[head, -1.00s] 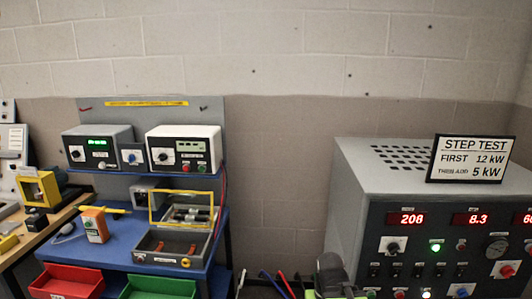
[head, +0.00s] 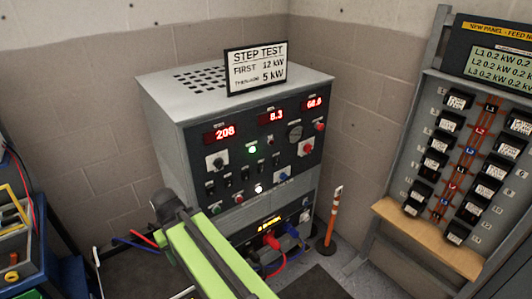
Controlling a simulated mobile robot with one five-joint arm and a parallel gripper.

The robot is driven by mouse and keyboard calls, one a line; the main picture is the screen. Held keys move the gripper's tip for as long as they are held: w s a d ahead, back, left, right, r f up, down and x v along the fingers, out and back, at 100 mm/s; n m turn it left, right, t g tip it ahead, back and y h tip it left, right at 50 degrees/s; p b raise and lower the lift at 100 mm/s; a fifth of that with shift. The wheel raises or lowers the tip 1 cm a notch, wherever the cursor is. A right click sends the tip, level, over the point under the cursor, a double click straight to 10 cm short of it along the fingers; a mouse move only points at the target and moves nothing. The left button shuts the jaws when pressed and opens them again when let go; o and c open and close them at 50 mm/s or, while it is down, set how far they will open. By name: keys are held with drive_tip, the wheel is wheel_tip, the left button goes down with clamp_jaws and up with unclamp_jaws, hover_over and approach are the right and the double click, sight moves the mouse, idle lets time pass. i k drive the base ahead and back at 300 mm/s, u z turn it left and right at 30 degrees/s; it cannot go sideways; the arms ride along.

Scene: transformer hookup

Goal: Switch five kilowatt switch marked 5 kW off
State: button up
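The grey load cabinet (head: 240,130) stands in the middle of the head view, its dark front panel facing right. A row of small black switches (head: 229,181) crosses the panel below the red displays (head: 270,116). Their labels are too small to read, so I cannot tell which is marked 5 kW or how its lever stands. The displays read 208, 8.3 and about 68. A green lamp (head: 252,149) and a white lamp (head: 259,189) are lit. My green and black arm reaches up from the bottom in front of the cabinet's lower left. My gripper's fingertips do not show.
A sign (head: 256,68) on the cabinet reads STEP TEST, FIRST 12 kW, then 5 kW. Red and blue plugs (head: 271,240) sit low on the cabinet. An orange post (head: 331,220) stands right of it. A breaker panel (head: 465,160) with a wooden shelf (head: 430,238) is at right.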

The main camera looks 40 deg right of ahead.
sight(246, 175)
drive_tip(key=u, duration=0.5)
drive_tip(key=k, duration=0.7)
drive_tip(key=u, duration=0.9)
